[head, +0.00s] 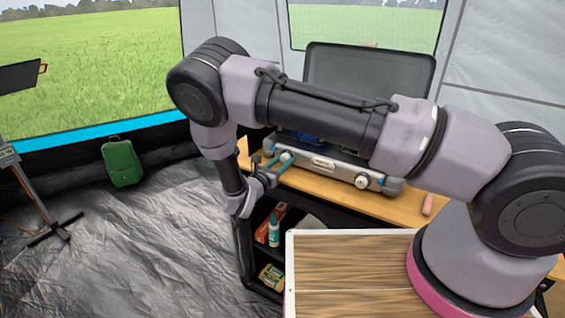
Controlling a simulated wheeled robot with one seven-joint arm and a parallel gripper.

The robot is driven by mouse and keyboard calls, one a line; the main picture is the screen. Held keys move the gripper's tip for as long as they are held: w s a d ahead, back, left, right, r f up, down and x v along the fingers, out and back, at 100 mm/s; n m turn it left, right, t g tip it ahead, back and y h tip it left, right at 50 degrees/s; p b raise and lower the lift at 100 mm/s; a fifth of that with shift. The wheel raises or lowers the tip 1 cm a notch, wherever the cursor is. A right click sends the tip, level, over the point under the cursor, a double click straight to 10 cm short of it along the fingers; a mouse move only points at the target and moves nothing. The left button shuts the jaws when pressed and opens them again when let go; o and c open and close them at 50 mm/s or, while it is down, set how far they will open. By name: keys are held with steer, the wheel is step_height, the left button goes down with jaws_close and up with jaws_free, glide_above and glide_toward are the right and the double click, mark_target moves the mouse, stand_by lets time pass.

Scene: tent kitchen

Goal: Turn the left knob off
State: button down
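A grey camping stove (325,165) with a raised dark lid (368,78) stands on a wooden shelf. Its left knob (286,156) is a small pale dial on the front face, partly covered by my gripper. The right knob (362,182) is a white dial farther right on the same face. My gripper (284,160) has teal fingers set apart, with the tips right at the left knob. I cannot tell whether they touch it. My arm hides much of the stove top; a patch of blue (306,138) shows below the arm.
A wooden-topped table (350,280) with a white rim stands in front. A pink cylinder (428,204) lies on the shelf right of the stove. A teal bottle (274,232) and boxes sit below.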

steer(key=shift+m, duration=0.4)
steer(key=m, duration=0.6)
steer(key=shift+m, duration=0.4)
steer(key=m, duration=0.3)
steer(key=shift+a+m, duration=0.1)
steer(key=shift+m, duration=0.2)
steer(key=m, duration=0.3)
steer(key=shift+m, duration=0.3)
steer(key=m, duration=1.1)
steer(key=shift+r+m, duration=0.1)
steer(key=shift+m, duration=1.9)
